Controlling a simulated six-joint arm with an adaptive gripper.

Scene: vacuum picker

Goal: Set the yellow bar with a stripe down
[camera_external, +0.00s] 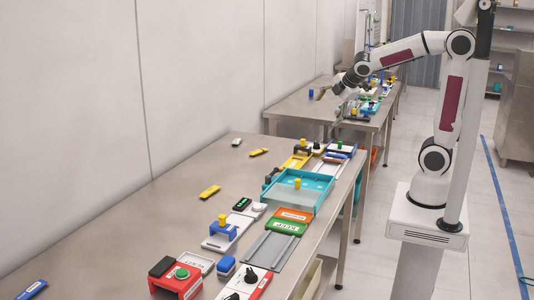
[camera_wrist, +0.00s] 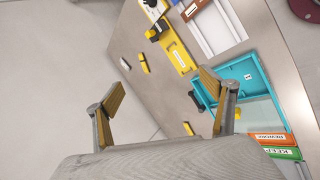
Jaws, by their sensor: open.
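Two small yellow bars lie flat on the near steel table. One yellow bar (camera_external: 258,152) is near the wall side, and it also shows in the wrist view (camera_wrist: 144,63). The other yellow bar (camera_external: 209,192) lies closer to the camera with a dark mark on it, and it also shows in the wrist view (camera_wrist: 188,128). I cannot tell for sure which bar has the stripe. My gripper (camera_wrist: 162,90) is open, with nothing between its two tan-padded fingers.
A teal tray (camera_wrist: 236,72) stands beside the bars; it also shows in the outside view (camera_external: 296,205). A yellow fixture (camera_wrist: 180,57), green and orange labelled boxes, and a red button box (camera_external: 176,284) line the table's right side. The table's left side (camera_external: 130,220) is mostly clear.

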